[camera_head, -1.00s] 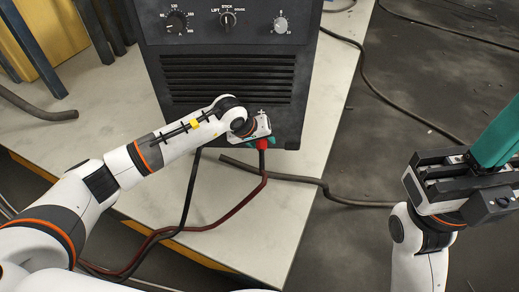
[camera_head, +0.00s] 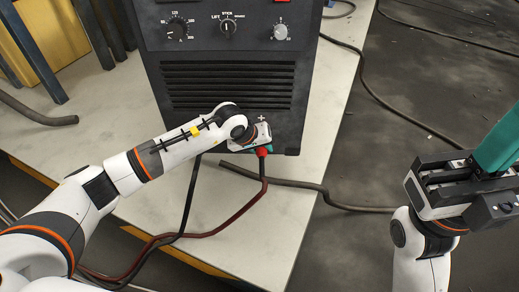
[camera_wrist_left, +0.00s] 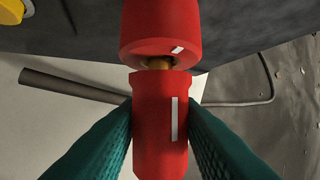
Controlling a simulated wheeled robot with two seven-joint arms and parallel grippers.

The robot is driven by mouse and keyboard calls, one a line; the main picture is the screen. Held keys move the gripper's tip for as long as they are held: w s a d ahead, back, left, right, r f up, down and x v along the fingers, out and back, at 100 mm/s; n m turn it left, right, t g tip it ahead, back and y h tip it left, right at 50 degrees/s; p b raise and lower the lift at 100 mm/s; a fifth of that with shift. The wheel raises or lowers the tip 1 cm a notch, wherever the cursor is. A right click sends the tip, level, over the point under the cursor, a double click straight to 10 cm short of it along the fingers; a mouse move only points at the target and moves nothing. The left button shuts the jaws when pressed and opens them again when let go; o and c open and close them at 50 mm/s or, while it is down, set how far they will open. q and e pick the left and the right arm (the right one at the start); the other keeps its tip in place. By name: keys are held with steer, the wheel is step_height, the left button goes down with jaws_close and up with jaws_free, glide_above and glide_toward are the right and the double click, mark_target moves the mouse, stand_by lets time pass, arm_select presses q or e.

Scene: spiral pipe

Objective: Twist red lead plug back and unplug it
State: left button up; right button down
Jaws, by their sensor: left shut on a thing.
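The red lead plug (camera_wrist_left: 160,135) stands upright in the left wrist view, between the teal fingers of my left gripper (camera_wrist_left: 160,125), which is shut on it. Above it is the red socket (camera_wrist_left: 160,28) on the dark machine. A brass pin (camera_wrist_left: 160,63) shows in a narrow gap between them. The plug's white mark is straight; the socket's is slanted, and the two roughly line up. In the head view the left gripper (camera_head: 262,146) is at the machine's lower right front, and the red plug (camera_head: 263,152) shows below it. My right gripper (camera_head: 497,145) is at the right edge, its fingertips cut off.
The dark welding machine (camera_head: 228,85) stands on a pale table (camera_head: 255,225). A red lead (camera_head: 220,228) runs down from the plug, near a black cable (camera_head: 190,195). A grey rod or hose (camera_head: 290,184) lies across the table's right edge. A yellow connector (camera_wrist_left: 12,10) shows at upper left in the wrist view.

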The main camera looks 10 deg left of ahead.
mark_target(261, 160)
arm_select(q)
steer(key=shift+s+d+p, duration=0.25)
steer(key=shift+s+p, duration=0.2)
steer(key=shift+s, duration=0.7)
steer(key=shift+s+d+p, duration=0.2)
steer(key=shift+s+p, duration=0.2)
steer(key=shift+s, duration=0.75)
